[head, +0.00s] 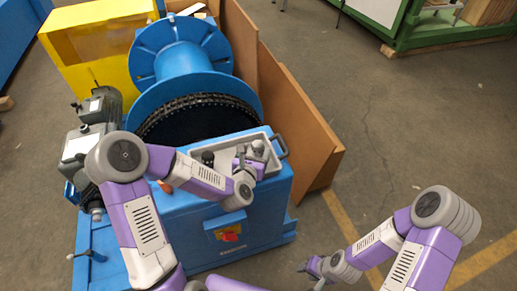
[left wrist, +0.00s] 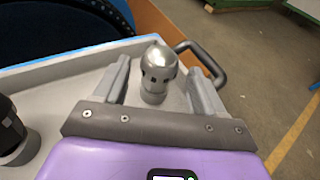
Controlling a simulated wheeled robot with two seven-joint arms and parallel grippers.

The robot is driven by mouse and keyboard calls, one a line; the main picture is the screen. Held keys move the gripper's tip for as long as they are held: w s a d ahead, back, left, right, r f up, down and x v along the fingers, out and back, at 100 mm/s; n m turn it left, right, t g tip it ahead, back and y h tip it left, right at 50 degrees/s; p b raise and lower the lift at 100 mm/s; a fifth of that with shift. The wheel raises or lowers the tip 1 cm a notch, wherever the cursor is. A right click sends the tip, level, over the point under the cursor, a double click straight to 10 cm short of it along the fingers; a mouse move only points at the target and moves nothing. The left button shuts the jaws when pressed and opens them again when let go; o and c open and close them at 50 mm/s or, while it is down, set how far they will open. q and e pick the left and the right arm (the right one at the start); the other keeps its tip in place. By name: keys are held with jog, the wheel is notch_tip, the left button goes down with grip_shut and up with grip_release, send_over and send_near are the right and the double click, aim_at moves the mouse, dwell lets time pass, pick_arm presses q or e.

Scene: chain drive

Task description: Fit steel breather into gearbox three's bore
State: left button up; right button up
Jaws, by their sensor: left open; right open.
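The steel breather (left wrist: 159,66), a shiny domed plug with small side holes, stands upright in the grey tray (left wrist: 88,68). It also shows in the head view (head: 258,147), at the tray's right end. My left gripper (head: 245,164) is over the tray; in the left wrist view its open fingers (left wrist: 157,75) lie either side of the breather, with gaps on both sides. My right gripper (head: 316,266) is open and empty, low over the floor at right. Grey gear units (head: 88,145) stand left of the blue drum; I cannot tell which is gearbox three, and no bore is clear.
A black-topped fitting (left wrist: 12,130) stands at the tray's left. The tray has a dark handle (left wrist: 205,60) and sits on a blue cabinet (head: 262,215). A large blue drum (head: 180,60) with a chain is behind it. Brown boards (head: 300,130) stand to the right.

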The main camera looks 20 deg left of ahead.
aim_at(257, 150)
pick_arm(q)
jog(key=x, duration=0.3)
jog(key=shift+w+f, duration=0.25)
jog(key=shift+f, duration=0.05)
jog(key=shift+r, duration=0.1)
jog(key=c, duration=1.1)
